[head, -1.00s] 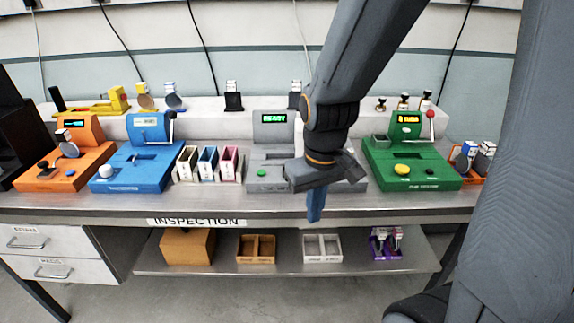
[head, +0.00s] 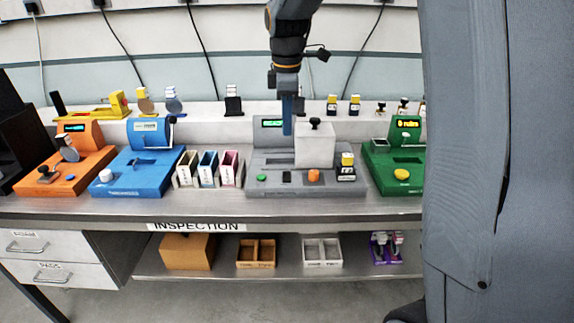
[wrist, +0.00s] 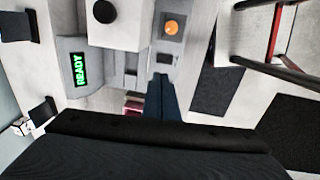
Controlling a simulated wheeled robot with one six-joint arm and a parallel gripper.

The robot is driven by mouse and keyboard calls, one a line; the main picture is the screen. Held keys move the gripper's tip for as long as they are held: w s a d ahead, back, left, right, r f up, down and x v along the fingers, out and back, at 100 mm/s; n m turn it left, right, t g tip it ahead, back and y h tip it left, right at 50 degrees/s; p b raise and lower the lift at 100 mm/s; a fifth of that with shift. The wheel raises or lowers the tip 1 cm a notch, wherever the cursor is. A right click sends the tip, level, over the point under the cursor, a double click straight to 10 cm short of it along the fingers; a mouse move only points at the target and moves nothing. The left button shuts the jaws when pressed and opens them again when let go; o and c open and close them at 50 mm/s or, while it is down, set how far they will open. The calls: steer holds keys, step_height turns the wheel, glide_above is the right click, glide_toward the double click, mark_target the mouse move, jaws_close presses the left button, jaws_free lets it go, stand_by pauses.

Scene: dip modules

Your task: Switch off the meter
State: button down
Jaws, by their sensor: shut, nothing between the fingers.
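A grey machine (head: 259,158) with a green READY display (head: 272,123) stands mid-bench; I take it for the meter, but its label is not readable. Its front carries a green button (head: 262,178), a black switch (head: 287,176) and an orange knob (head: 313,175). A white box (head: 315,152) with a black knob on top stands on it. My gripper (head: 287,131) is shut and empty, its blue fingers pointing down above the machine, left of the white box. The wrist view shows the fingers (wrist: 162,80), the READY display (wrist: 80,68) and the orange knob (wrist: 172,27).
A yellow-and-black module (head: 346,166) sits at the machine's right. A blue machine (head: 140,172) and three coloured bins (head: 208,166) stand to its left, a green machine (head: 402,170) to its right. The bench front (head: 300,205) is clear. My own body hides the far right.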

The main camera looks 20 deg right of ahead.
mark_target(287, 173)
steer(key=shift+f, duration=0.1)
steer(key=f+p, duration=0.1)
steer(key=f, duration=0.3)
steer(key=w+f+p, duration=0.1)
steer(key=f, duration=0.4)
steer(key=f+p, duration=0.2)
steer(key=f, duration=0.2)
steer(key=shift+w+d+f, duration=0.25)
steer(key=shift+w+f, duration=0.05)
steer(key=shift+f, duration=0.1)
